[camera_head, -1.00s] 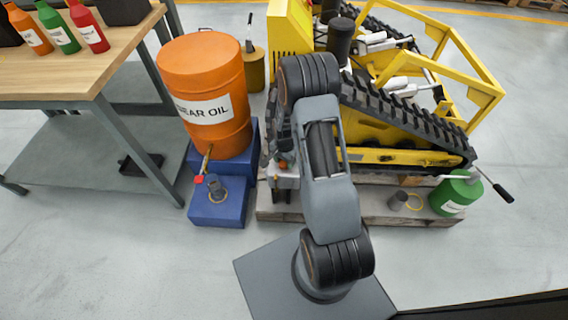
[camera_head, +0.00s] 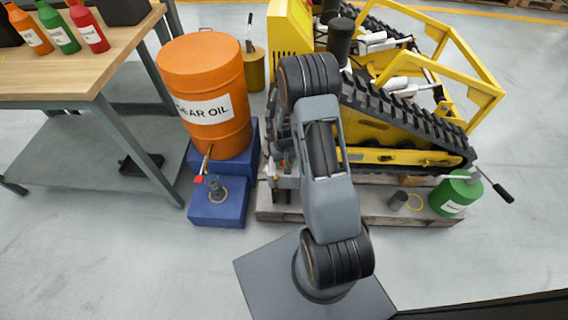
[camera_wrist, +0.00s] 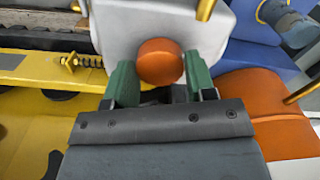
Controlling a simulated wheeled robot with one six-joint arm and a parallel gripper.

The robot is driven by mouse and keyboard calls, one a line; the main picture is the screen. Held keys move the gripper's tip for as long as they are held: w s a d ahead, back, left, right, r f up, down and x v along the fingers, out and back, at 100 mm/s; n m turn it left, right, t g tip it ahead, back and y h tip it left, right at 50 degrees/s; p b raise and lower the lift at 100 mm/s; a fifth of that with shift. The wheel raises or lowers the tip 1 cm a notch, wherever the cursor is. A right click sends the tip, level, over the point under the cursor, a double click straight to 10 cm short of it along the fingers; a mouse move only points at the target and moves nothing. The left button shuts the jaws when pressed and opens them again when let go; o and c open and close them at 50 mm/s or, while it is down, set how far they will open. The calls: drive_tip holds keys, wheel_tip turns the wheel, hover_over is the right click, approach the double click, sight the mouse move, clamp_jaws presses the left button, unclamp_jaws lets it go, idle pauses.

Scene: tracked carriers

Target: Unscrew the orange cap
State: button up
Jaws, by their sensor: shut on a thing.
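The orange cap (camera_wrist: 159,60) sits on the front of a pale grey housing (camera_wrist: 135,20) in the wrist view. My gripper (camera_wrist: 159,78) has its two green fingers on either side of the cap and is shut on it. A small gap seems to show by the left finger. In the head view the cap is hidden behind my wrist and arm. The housing there is mostly covered, at the left end of the yellow tracked carrier (camera_head: 385,157).
An orange oil drum (camera_head: 203,80) on a blue stand (camera_head: 220,205) stands close left of my gripper. A wooden-topped bench (camera_head: 70,75) is farther left. A green can (camera_head: 455,195) is right on the pallet (camera_head: 385,214). Open floor lies in front.

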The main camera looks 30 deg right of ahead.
drive_tip(key=n, duration=0.9)
drive_tip(key=shift+n, duration=0.4)
drive_tip(key=shift+n, duration=0.7)
drive_tip(key=shift+r+n, duration=0.15)
drive_tip(key=shift+n, duration=0.95)
drive_tip(key=shift+r+p, duration=0.2)
drive_tip(key=shift+p, duration=0.1)
drive_tip(key=shift+r+p, duration=0.95)
drive_tip(key=shift+r, duration=0.3)
